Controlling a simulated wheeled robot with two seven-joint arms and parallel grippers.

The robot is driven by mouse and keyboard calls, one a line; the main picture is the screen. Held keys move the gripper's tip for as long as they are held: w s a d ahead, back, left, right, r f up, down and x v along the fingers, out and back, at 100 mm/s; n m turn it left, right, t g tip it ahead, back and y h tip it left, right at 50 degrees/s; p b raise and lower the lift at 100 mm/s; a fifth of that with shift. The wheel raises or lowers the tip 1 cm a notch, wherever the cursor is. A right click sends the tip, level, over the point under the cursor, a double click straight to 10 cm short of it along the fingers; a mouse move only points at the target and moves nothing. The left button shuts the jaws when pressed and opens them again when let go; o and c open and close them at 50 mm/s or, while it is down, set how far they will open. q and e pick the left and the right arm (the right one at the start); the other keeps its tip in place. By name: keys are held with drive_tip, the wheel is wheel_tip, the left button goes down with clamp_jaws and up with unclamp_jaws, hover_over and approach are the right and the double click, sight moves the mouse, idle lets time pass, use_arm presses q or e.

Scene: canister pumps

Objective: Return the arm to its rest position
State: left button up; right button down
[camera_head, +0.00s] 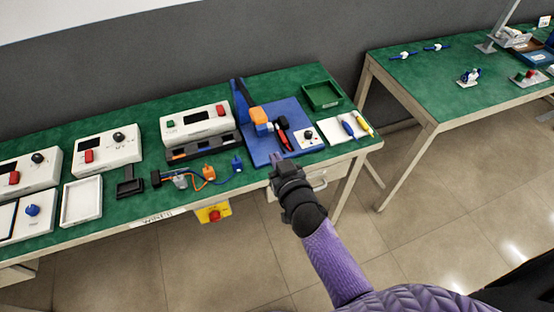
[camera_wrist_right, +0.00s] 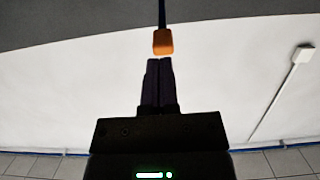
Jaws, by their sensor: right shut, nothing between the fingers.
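My right arm, in a purple sleeve, reaches up from the lower right in the head view. Its gripper (camera_head: 278,160) is at the front edge of the green-topped bench (camera_head: 130,213), by the blue base plate (camera_head: 254,148). In the right wrist view the gripper (camera_wrist_right: 158,62) has its dark fingers together with nothing between them. An orange block (camera_wrist_right: 163,41) on a dark rod shows just beyond the fingertips there; I cannot tell the gap. My left gripper is not in view.
The blue stand (camera_head: 240,98) carries an orange-tipped arm (camera_head: 259,116). A green tray (camera_head: 321,95), a white pad with pens and several white control boxes (camera_head: 195,123) stand on the bench. A yellow box with a red button (camera_head: 213,213) hangs in front. Floor (camera_head: 440,215) is open at right.

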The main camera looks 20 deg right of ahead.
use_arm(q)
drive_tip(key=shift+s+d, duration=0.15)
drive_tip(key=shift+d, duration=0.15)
use_arm(e)
drive_tip(key=s+f+g+b, duration=0.15)
drive_tip(key=s+f, duration=0.25)
drive_tip(key=f, duration=0.4)
drive_tip(key=s+f+g+b, duration=0.1)
drive_tip(key=s+f+g, duration=0.25)
drive_tip(key=f, duration=0.45)
use_arm(q)
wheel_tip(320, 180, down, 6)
drive_tip(key=b, duration=0.4)
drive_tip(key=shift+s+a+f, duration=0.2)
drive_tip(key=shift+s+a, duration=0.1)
use_arm(e)
drive_tip(key=s+d+f+g, duration=0.1)
drive_tip(key=s+f+g, duration=0.2)
drive_tip(key=s+f, duration=0.3)
drive_tip(key=s+d+f+n+g, duration=0.1)
drive_tip(key=s+f, duration=0.5)
drive_tip(key=s, duration=0.9)
drive_tip(key=s+d+f+n+g+h, duration=0.1)
drive_tip(key=s+d+f+g, duration=0.2)
drive_tip(key=s+f+g, duration=0.3)
drive_tip(key=s, duration=0.5)
drive_tip(key=shift+d+f, duration=0.15)
drive_tip(key=shift+f, duration=0.25)
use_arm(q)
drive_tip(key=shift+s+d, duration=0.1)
